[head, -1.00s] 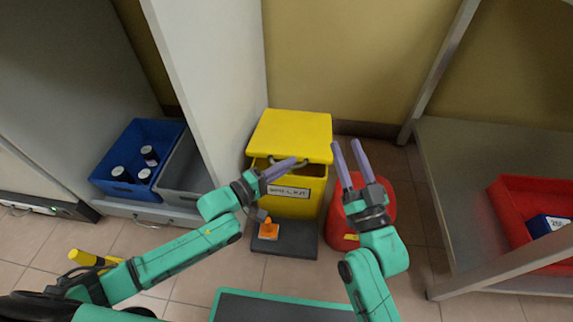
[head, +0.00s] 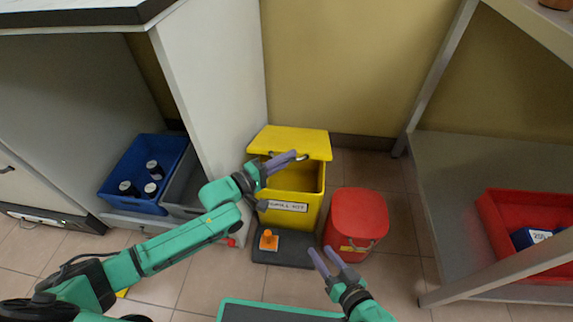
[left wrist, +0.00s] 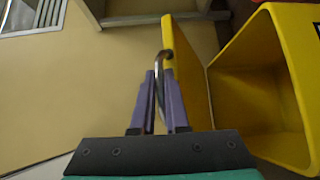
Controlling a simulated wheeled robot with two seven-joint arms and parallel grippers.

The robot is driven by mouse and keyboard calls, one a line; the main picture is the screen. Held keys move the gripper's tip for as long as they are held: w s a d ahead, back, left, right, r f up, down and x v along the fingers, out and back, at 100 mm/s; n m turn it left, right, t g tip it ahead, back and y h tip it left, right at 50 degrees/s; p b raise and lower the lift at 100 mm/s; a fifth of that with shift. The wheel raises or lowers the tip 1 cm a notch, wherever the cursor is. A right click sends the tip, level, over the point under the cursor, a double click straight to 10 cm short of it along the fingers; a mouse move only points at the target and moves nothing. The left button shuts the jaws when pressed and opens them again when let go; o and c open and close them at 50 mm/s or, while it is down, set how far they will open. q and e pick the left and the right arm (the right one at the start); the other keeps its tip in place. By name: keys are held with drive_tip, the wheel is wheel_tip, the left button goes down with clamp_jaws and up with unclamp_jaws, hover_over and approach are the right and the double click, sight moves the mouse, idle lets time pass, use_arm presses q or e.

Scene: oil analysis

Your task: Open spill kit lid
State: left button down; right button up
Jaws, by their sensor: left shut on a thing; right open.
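The yellow spill kit bin (head: 292,208) stands on the floor by the cabinet side, with a white label on its front. Its yellow lid (head: 292,141) is raised at the back, and the open inside shows below it. My left gripper (head: 285,160) is at the lid's front edge, shut on the metal lid handle. In the left wrist view, the handle (left wrist: 160,62) lies between its fingers (left wrist: 160,88), beside the edge-on lid (left wrist: 186,65) and the open bin (left wrist: 255,100). My right gripper (head: 326,253) is open and empty, low in front of the red container.
A red lidded container (head: 356,222) stands right of the bin. A dark grey pad (head: 285,248) with an orange object (head: 269,240) lies in front. A blue crate (head: 135,165) with bottles is at left. A red tray (head: 492,230) is on the right shelf.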

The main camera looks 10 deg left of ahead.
use_arm(q)
drive_tip(key=c, duration=0.9)
unclamp_jaws()
use_arm(e)
drive_tip(key=shift+r, duration=0.1)
